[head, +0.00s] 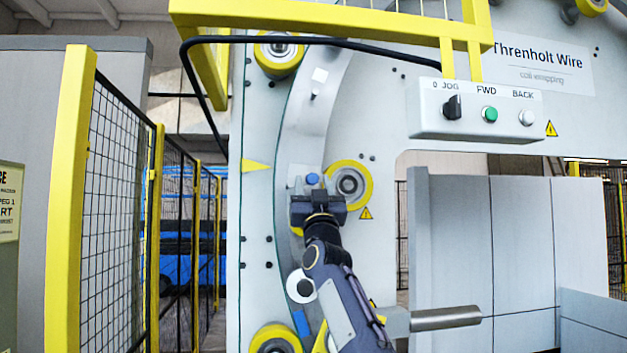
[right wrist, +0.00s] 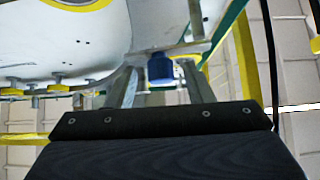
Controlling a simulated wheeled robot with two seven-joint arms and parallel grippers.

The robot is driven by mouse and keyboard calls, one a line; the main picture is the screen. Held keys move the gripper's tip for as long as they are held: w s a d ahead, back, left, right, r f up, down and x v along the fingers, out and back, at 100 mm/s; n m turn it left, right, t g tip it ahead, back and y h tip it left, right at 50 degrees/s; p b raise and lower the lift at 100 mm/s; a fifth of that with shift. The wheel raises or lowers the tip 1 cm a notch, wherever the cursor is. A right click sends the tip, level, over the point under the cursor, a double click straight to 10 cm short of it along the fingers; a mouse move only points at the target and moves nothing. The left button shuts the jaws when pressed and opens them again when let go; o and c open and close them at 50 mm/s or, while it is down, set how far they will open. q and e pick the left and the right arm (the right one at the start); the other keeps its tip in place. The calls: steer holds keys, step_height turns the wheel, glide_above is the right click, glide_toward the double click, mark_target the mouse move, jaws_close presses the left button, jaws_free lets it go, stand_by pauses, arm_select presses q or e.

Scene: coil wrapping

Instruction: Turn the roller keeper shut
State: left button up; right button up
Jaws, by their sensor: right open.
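A blue knob (head: 313,179), which looks like the roller keeper's knob, sits on a pale metal piece at the curved ring, just left of a yellow-rimmed roller (head: 349,184). My right gripper (head: 315,187) is at this knob, its dark body just below it in the head view. In the right wrist view the open fingers (right wrist: 160,82) stand on either side of the blue knob (right wrist: 160,69), with gaps visible. Whether the fingertips reach fully around it I cannot tell. The gripper body hides part of the keeper. My left gripper is not in view.
The curved grey ring (head: 302,120) runs down the machine's pale panel. A control box (head: 476,110) and yellow frame (head: 330,20) are above. More yellow rollers sit at top (head: 279,55) and bottom (head: 275,341). A yellow mesh fence (head: 78,200) stands left. A metal bar (head: 445,318) juts out lower right.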

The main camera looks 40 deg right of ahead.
jaws_close()
steer(key=shift+a+f+m+h, duration=0.1)
steer(key=shift+f+m+h, duration=0.05)
steer(key=shift+m+h, duration=0.4)
steer(key=shift+w+a+f+m+g+h, duration=0.15)
steer(key=shift+f+m+g+h, duration=0.2)
steer(key=shift+m+g+h, duration=1.25)
steer(key=shift+w+a+f+m+g+h, duration=0.1)
steer(key=shift+a+f+m+g+h, duration=0.2)
steer(key=shift+m+g+h, duration=1.3)
steer(key=shift+w+a+f+m+g+h, duration=0.1)
steer(key=shift+f+m+g+h, duration=0.35)
steer(key=shift+m+g, duration=2.3)
steer(key=shift+m+t, duration=0.55)
steer(key=shift+m, duration=0.45)
jaws_free()
